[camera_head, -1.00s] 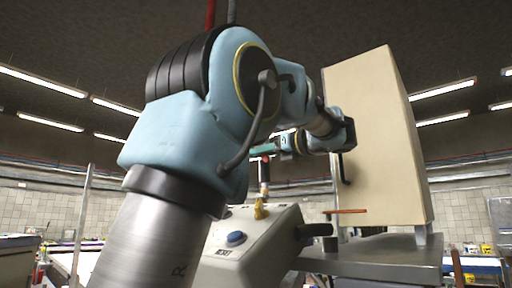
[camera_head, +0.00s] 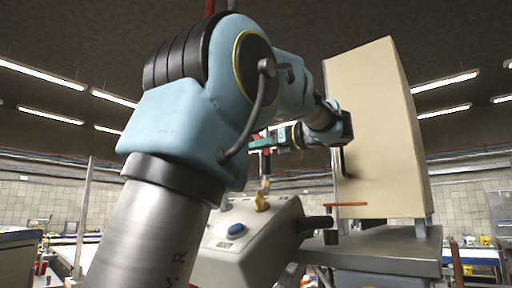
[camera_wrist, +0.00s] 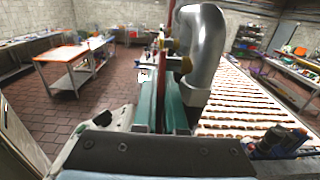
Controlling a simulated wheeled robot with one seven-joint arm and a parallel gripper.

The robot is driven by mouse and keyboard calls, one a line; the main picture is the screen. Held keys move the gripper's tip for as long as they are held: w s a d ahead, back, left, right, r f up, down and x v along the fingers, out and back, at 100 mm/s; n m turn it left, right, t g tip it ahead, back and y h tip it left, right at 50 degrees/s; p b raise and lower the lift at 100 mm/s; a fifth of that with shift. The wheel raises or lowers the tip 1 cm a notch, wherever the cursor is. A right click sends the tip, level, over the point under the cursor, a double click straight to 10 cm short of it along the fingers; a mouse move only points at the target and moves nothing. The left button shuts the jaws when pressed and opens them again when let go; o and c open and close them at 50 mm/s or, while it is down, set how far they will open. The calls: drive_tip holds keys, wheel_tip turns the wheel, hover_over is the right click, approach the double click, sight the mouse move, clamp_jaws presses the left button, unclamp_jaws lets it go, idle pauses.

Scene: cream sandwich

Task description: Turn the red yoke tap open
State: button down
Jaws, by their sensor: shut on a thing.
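The red yoke tap (camera_wrist: 169,24) shows in the wrist view as a thin red bar beside a brass fitting and a thick curved metal pipe (camera_wrist: 208,45). My gripper (camera_wrist: 162,72) has its teal fingers close together at the foot of this bar, and they are shut on the tap. The exact contact is hidden between the fingers. How far the tap is turned cannot be told.
A grey control box (camera_head: 245,245) with a blue button and a yellow knob stands below my gripper. A tall cream cabinet (camera_head: 375,130) stands close to the right of my forearm. A conveyor (camera_wrist: 245,110) with rows of pieces runs right of the pipe. Brick floor lies left.

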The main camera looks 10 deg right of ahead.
drive_tip(key=shift+f+b, duration=0.15)
drive_tip(key=shift+b, duration=0.2)
drive_tip(key=t+y+b, duration=0.1)
drive_tip(key=b, duration=0.3)
drive_tip(key=t+y+b, duration=0.1)
drive_tip(key=b, duration=0.4)
drive_tip(key=t+y+b, duration=0.1)
drive_tip(key=b, duration=0.4)
drive_tip(key=shift+w+a+r, duration=0.2)
drive_tip(key=shift+w+a, duration=0.15)
drive_tip(key=c, duration=1.3)
unclamp_jaws()
drive_tip(key=shift+o, duration=0.2)
